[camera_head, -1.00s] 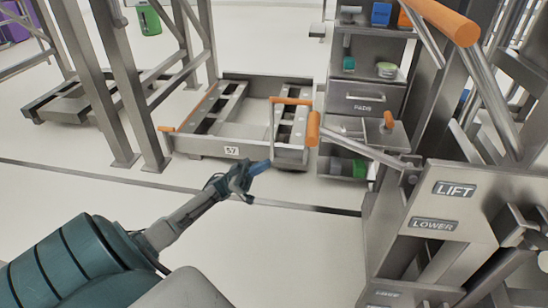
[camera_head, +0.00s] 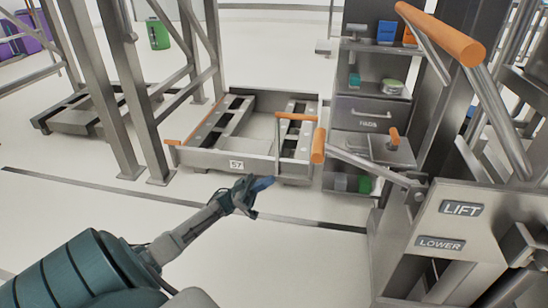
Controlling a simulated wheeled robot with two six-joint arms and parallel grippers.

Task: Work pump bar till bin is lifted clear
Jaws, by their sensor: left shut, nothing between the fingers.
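The pump bar is probably the metal bar with the thick orange grip (camera_head: 440,34) at the upper right, above a steel panel marked LIFT (camera_head: 462,208) and LOWER (camera_head: 440,244). A second lever with an orange end (camera_head: 318,146) reaches left from that panel. A low steel frame (camera_head: 237,164) marked 57, with orange handles, sits on the floor in the middle; I cannot tell if a bin belongs to it. My left gripper (camera_head: 262,184) is shut and empty, in front of this frame and apart from the levers. My right gripper is not in view.
A steel drawer cabinet (camera_head: 372,115) with small items on its shelves stands behind the lever. Steel posts (camera_head: 120,90) rise at the left. A green container (camera_head: 158,34) stands far back. The pale floor (camera_head: 290,265) in front is clear.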

